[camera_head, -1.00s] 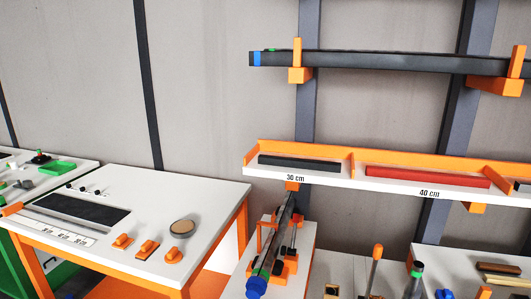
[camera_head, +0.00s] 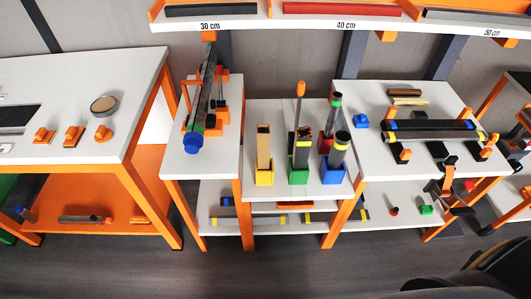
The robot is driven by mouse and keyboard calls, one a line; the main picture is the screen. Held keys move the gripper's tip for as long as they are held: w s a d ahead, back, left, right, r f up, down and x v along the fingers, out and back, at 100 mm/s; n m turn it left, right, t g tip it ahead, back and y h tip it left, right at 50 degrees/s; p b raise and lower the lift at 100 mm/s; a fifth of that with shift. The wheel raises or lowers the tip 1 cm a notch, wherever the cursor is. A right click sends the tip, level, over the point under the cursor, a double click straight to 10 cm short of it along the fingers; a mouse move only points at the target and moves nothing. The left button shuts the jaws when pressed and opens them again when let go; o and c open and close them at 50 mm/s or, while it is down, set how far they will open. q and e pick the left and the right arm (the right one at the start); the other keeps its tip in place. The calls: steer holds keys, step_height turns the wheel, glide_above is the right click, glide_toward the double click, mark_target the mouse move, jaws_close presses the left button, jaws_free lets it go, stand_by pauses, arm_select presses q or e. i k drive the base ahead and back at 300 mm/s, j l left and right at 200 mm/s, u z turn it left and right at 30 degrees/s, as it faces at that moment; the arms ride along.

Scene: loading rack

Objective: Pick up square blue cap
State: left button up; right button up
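A small blue block-like piece (camera_head: 361,121), which looks like the square blue cap, lies on the left part of the white right-hand table (camera_head: 350,95). It stands clear of the tubes beside it. A dark jointed shape (camera_head: 458,200) in front of that table's right part looks like my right gripper. Its fingers are too small and dark to read, and it is well right of the blue piece. My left gripper is not in view.
Left of the blue piece, upright tubes stand in yellow, green, red and blue holders (camera_head: 333,172). Right of it lies a black tube (camera_head: 430,130) with blue and yellow bands. A rack shelf (camera_head: 240,22) crosses above. A long tube with a round blue end (camera_head: 192,145) rests further left.

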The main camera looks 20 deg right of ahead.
mark_target(361, 121)
steer(key=z, duration=1.35)
steer(key=l+u, duration=0.7)
steer(key=u, duration=0.2)
steer(key=k+l+u, duration=0.1)
steer(key=l+u, duration=0.3)
steer(key=i+l+u, duration=0.1)
steer(key=l, duration=0.2)
steer(key=i+l+u, duration=0.1)
steer(key=l, duration=0.25)
steer(key=i+l+u, duration=0.1)
steer(key=i+l, duration=0.25)
steer(key=l, duration=0.35)
steer(key=i+u, duration=0.05)
